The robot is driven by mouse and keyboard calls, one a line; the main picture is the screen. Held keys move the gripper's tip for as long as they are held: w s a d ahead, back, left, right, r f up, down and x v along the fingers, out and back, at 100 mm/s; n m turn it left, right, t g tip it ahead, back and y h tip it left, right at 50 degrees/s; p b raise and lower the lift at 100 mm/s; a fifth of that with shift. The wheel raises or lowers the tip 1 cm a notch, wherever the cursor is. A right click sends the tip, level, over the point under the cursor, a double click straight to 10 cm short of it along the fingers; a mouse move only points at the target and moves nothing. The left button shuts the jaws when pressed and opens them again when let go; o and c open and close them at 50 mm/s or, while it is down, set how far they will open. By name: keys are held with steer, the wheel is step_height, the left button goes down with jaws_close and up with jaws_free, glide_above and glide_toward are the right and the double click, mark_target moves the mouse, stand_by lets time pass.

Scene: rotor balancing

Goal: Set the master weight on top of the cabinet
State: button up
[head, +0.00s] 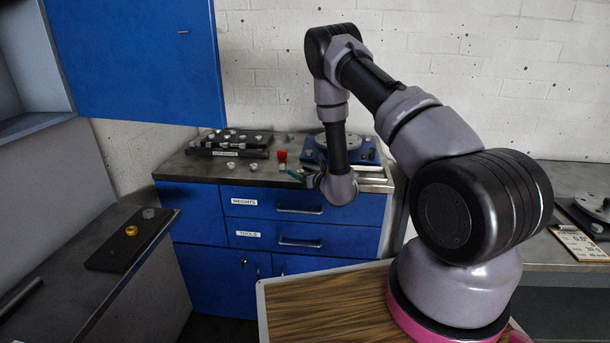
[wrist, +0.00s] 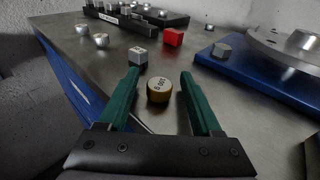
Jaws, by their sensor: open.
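A brass cylindrical weight (wrist: 159,90) with dark lettering on its top shows in the wrist view; I take it for the master weight. It stands upright on the grey metal top of the blue cabinet (head: 205,168), close to the front edge. My gripper (wrist: 160,74) is open, with its green fingers on either side of the weight and visible gaps between. In the head view, my gripper (head: 294,174) is low over the cabinet top, and the brass weight cannot be made out there.
A grey block (wrist: 138,56), a red cube (wrist: 173,37) and a blue-based rotor stand (wrist: 268,80) are near the gripper. A black weight rack (head: 232,143) stands at the back left. A black board (head: 125,245) with a yellow ring lies on the left bench.

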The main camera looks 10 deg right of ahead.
steer(key=v, duration=1.2)
steer(key=s+a+r+n+g+y, duration=0.1)
steer(key=a+r+n+g+y, duration=0.15)
steer(key=a+r+y, duration=0.4)
steer(key=s+a+r+n+g+y, duration=0.1)
steer(key=a+r+n, duration=0.25)
steer(key=r, duration=0.65)
steer(key=s+a+r+n+g+y, duration=0.2)
steer(key=s+a+r+n+g, duration=0.3)
steer(key=s+r+n+g, duration=0.6)
steer(key=s+d+r+n+h, duration=0.2)
steer(key=s+n+h, duration=0.1)
steer(key=s, duration=0.3)
steer(key=s+d+r+n+h, duration=0.3)
steer(key=s, duration=0.2)
steer(key=s+d+r+n+t+h, duration=0.2)
steer(key=d+r+t+h, duration=0.1)
steer(key=d, duration=0.3)
steer(key=s+d+r+n+t+h, duration=0.2)
steer(key=d+r+t+h, duration=0.1)
steer(key=d, duration=0.3)
steer(key=shift+d+t+h, duration=0.3)
steer(key=shift+t+h, duration=0.05)
steer(key=shift+h, duration=0.4)
